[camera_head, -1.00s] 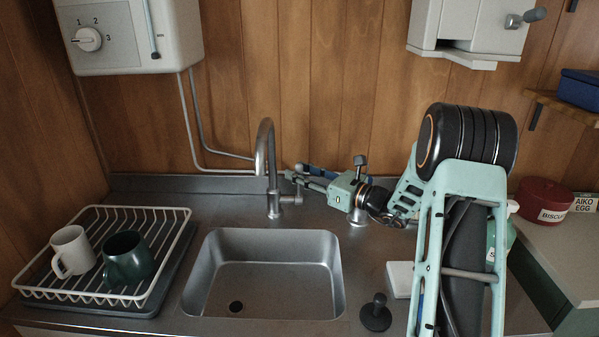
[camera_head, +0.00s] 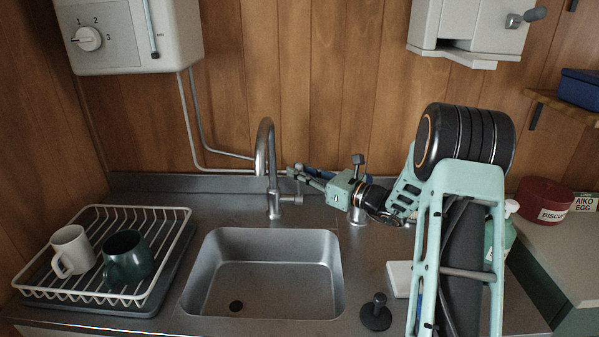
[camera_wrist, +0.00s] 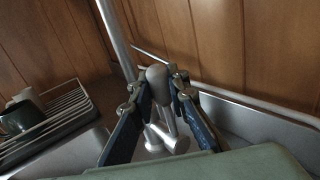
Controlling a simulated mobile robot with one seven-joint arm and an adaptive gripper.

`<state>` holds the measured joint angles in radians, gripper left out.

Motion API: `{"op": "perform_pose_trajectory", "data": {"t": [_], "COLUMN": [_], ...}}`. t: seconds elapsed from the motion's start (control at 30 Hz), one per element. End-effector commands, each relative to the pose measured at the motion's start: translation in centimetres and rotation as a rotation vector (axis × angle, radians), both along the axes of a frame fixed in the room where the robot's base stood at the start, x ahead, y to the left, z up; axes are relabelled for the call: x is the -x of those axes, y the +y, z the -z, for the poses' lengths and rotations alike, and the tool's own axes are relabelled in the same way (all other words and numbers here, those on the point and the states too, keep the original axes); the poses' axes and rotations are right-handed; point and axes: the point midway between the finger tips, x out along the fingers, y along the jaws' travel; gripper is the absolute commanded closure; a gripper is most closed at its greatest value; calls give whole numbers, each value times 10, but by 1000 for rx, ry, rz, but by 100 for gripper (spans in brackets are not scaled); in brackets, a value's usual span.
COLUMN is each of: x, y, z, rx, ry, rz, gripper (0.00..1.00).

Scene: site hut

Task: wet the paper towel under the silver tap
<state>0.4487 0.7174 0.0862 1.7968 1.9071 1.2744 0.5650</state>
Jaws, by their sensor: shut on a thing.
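The silver tap (camera_head: 264,160) stands behind the sink, its curved spout over the back of the basin. Its side lever is on the right. My gripper (camera_head: 294,173) is just right of the tap, reaching in from the right. In the wrist view, my gripper (camera_wrist: 160,88) is shut on the rounded grey end of the tap lever (camera_wrist: 157,76), with one dark finger on each side. A flat white pad (camera_head: 398,279) lies on the counter right of the sink, partly behind my arm. I cannot tell whether it is the paper towel. No water shows.
The steel sink (camera_head: 325,270) is empty. A dish rack (camera_head: 175,228) with two mugs stands on the left. A black plug (camera_head: 376,315) sits right of the sink. A metal fitting (camera_head: 358,160) rises behind my arm. A green bottle (camera_head: 508,235) is at right.

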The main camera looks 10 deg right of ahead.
Motion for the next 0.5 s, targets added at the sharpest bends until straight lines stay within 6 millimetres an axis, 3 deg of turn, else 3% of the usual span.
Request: {"op": "perform_pose_trajectory", "data": {"t": [0.5], "x": [12], "y": [2], "z": [2], "rx": [25], "ry": [-129], "rz": [1], "gripper": [100]}}
